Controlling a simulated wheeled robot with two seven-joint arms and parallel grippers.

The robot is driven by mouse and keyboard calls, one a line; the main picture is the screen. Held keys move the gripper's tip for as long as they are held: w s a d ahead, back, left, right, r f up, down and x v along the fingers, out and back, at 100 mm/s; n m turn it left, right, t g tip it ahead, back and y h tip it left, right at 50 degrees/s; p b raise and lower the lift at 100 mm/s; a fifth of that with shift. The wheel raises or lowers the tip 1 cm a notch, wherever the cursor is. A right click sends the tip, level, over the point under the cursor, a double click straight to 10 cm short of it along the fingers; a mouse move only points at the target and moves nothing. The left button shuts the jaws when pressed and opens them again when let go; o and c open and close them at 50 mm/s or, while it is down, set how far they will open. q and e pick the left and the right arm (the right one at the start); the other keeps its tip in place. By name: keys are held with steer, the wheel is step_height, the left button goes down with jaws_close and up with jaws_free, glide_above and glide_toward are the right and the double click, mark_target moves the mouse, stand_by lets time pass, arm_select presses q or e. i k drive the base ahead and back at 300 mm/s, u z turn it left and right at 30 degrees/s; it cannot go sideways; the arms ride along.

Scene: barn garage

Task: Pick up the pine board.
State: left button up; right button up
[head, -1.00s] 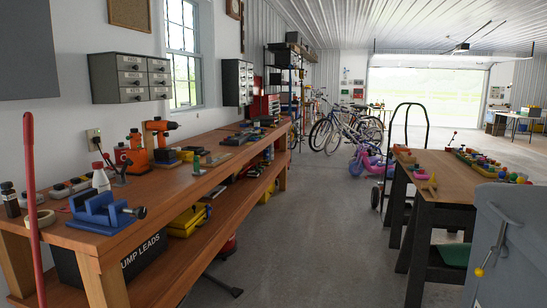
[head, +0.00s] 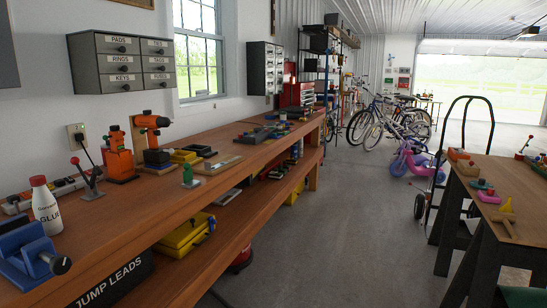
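A flat, tan, board-like piece (head: 217,165) lies on the long wooden workbench (head: 130,232), to the right of a small green item. It may be the pine board, but it is too small to tell for sure. Neither of my grippers is in the head view.
A blue vise (head: 25,255), glue bottle (head: 45,205) and orange tool (head: 118,155) stand on the near bench. A yellow case (head: 184,234) sits on its lower shelf. A second table (head: 520,232) stands at right. Clear concrete floor (head: 350,220) lies between.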

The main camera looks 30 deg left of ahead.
mark_target(230, 160)
steer(key=u, duration=0.35)
steer(key=i, duration=1.35)
steer(key=u, duration=1.05)
